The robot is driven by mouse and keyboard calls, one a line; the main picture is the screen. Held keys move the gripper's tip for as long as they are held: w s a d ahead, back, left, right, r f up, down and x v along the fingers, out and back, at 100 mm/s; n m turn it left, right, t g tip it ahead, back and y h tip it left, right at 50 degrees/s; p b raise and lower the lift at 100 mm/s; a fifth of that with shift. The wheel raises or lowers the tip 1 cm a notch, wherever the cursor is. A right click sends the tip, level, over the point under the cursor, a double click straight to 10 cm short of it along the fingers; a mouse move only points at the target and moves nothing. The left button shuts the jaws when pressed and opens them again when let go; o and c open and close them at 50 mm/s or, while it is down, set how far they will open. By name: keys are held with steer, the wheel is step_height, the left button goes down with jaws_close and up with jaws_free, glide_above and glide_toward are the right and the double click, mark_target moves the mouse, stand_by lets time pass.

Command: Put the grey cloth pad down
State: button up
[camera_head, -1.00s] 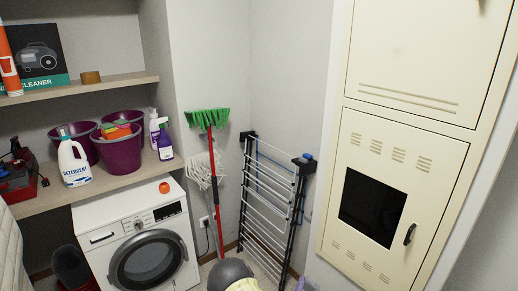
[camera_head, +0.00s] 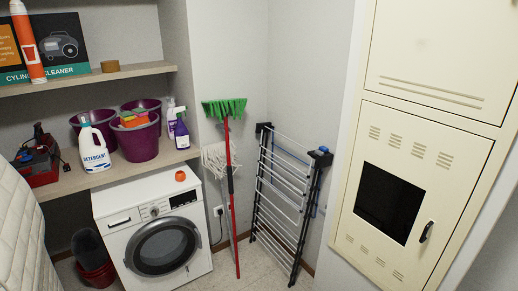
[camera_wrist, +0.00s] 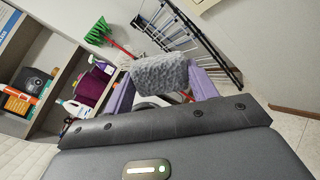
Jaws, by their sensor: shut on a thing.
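The grey cloth pad (camera_wrist: 160,73) shows in the wrist view, fluffy and bunched. It is held up between the two purple fingers of my gripper (camera_wrist: 163,84), which is shut on it. The pad hangs in front of part of the washing machine and mop area, with no surface seen touching it. Neither the pad nor my gripper shows in the head view.
A white washing machine (camera_head: 152,235) has a small orange-red item (camera_head: 180,176) on top. Shelves (camera_head: 80,183) hold detergent, purple buckets and sprays. A green broom (camera_head: 225,108), mop and folded drying rack (camera_head: 285,200) stand in the corner. A cream cabinet (camera_head: 435,130) is at right.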

steer(key=w+d+r, duration=0.4)
steer(key=d+r, duration=0.1)
steer(key=d, duration=0.2)
steer(key=shift+r, duration=0.25)
steer(key=shift+w, duration=0.2)
